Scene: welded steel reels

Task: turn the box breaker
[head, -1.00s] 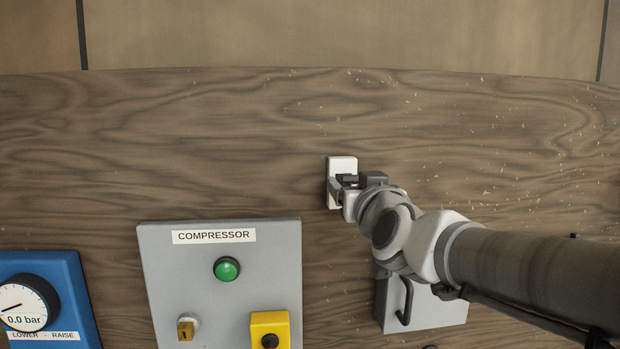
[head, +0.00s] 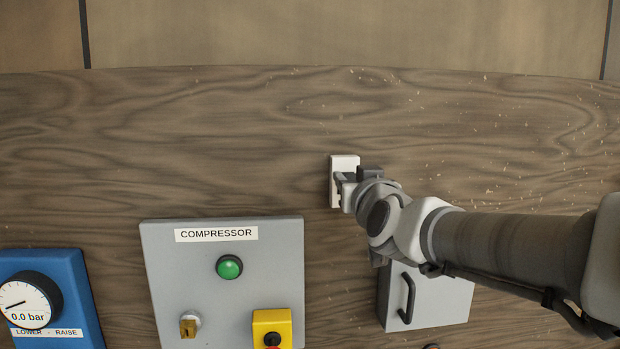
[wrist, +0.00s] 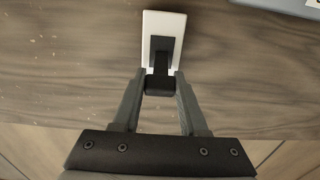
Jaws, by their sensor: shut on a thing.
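The box breaker is a small white plate (head: 343,162) on the wooden board, partly hidden by my gripper in the head view. In the wrist view the same white plate (wrist: 172,20) has a dark base with a black lever (wrist: 160,84) sticking out from it. My gripper (wrist: 160,82) has one finger on each side of the lever's end and is shut on it. In the head view my gripper (head: 353,182) is right at the plate, with the lever mostly hidden.
A grey compressor panel (head: 285,234) with a green button, a key switch and a yellow box is at the lower left. A blue gauge panel (head: 85,290) is farther left. A grey box with a black handle (head: 407,298) sits below my wrist. The board above is clear.

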